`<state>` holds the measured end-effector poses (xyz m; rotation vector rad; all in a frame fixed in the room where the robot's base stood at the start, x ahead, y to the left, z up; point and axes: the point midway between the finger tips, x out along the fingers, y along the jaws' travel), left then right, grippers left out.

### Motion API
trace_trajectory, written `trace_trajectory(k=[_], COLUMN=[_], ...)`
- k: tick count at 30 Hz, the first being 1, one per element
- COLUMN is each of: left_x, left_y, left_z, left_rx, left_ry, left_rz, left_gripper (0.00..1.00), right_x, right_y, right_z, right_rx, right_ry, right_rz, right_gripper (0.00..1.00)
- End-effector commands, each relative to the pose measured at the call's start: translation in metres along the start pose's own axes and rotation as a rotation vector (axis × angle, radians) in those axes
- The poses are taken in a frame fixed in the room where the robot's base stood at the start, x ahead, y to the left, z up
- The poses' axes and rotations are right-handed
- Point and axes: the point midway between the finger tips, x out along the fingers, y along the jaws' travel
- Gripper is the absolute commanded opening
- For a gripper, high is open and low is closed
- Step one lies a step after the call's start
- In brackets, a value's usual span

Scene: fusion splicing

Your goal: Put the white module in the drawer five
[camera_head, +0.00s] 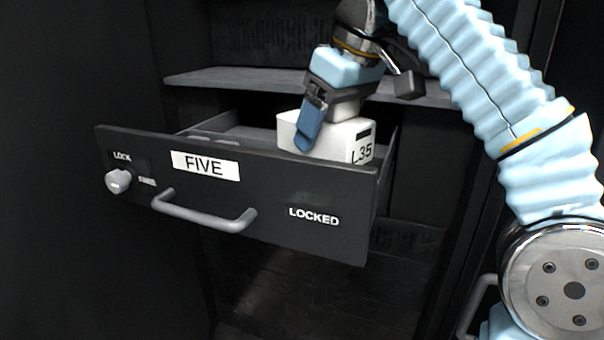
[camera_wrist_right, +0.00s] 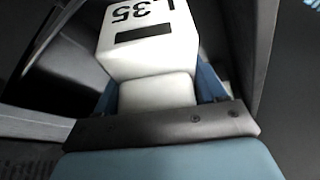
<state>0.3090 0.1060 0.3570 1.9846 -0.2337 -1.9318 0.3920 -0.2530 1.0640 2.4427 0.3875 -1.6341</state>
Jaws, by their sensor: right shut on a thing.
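The white module (camera_head: 347,139), marked "L35", is at the right part of the open drawer five (camera_head: 276,207), with its lower part hidden behind the drawer front. My right gripper (camera_head: 318,122) is shut on the white module from above, with a blue finger against its near side. In the right wrist view the white module (camera_wrist_right: 150,45) sits between the blue fingers of the gripper (camera_wrist_right: 158,90). Whether it touches the drawer floor cannot be seen. My left gripper is not in view.
The drawer front carries a "FIVE" label (camera_head: 205,165), a grey handle (camera_head: 205,213) and a lock knob (camera_head: 119,180) at left. A dark shelf (camera_head: 235,79) lies behind and above the drawer. Free room shows inside the drawer left of the module.

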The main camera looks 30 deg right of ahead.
Motion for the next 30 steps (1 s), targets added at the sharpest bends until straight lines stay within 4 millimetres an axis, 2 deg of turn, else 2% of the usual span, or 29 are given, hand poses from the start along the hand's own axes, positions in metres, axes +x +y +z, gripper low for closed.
trace_trajectory(k=[6,11,18,30], left_x=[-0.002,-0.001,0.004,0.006], left_y=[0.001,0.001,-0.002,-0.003], left_z=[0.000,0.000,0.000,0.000], left_rx=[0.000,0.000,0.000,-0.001], left_ry=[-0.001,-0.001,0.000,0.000], left_rz=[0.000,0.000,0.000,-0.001], left_gripper=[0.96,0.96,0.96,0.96], right_x=[0.030,0.041,0.072,0.078], right_y=[0.001,0.000,0.000,0.000], right_z=[0.015,0.018,0.031,0.033], right_rx=[0.006,0.003,0.004,0.003], right_ry=[-0.001,-0.001,-0.001,0.000], right_rz=[0.000,0.000,-0.001,-0.001], right_gripper=[0.32,0.32,0.32,0.32])
